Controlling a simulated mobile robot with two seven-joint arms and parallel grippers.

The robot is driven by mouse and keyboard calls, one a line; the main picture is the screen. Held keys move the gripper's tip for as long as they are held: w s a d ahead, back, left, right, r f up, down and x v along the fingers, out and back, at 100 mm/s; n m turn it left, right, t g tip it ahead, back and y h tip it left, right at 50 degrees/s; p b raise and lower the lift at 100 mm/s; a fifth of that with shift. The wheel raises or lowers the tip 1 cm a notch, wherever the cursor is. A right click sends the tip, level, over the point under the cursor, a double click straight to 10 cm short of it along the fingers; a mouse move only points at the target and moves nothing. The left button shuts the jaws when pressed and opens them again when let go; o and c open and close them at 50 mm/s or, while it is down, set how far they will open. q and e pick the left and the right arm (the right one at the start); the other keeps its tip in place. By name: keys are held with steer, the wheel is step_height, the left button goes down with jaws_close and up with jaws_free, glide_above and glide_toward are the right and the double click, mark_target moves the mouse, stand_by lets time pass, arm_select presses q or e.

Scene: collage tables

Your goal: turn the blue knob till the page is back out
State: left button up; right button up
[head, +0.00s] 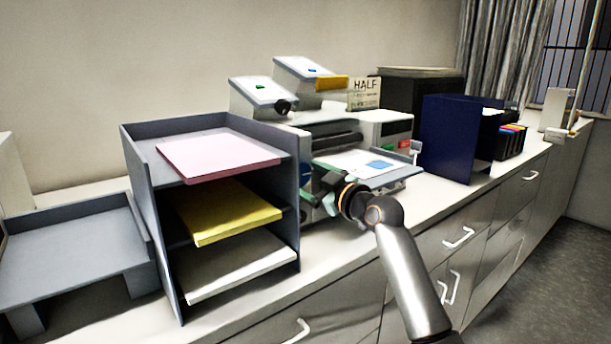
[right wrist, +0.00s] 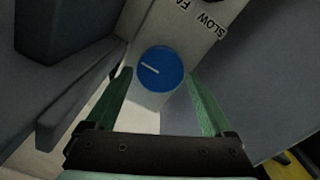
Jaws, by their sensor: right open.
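The blue knob (right wrist: 160,69), round with a white pointer line, sits on a pale panel in the right wrist view. Its pointer line points left and slightly up. My right gripper (right wrist: 162,76) is open, with one green finger on each side of the knob; I cannot tell if they touch it. A white page (head: 350,161) with a blue square lies on the machine's front tray. My left gripper is not in view.
A grey rack (head: 140,190) with pink, yellow and white paper stands close left of my right gripper. A grey tray stand (head: 70,245) is farther left. A dark blue holder (head: 445,138) stands to the right. Lettering reading "SLOW" (right wrist: 209,25) is beside the knob.

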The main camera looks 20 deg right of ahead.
steer(key=shift+w+a, duration=0.15)
steer(key=shift+w, duration=0.2)
steer(key=c, duration=1.1)
steer(key=m+p, duration=0.7)
steer(key=m, duration=0.3)
steer(key=shift+r+m+p, duration=0.15)
steer(key=shift+m+p, duration=0.15)
steer(key=shift+m, duration=0.1)
steer(key=shift+m+p, duration=0.7)
steer(key=shift+m, duration=0.8)
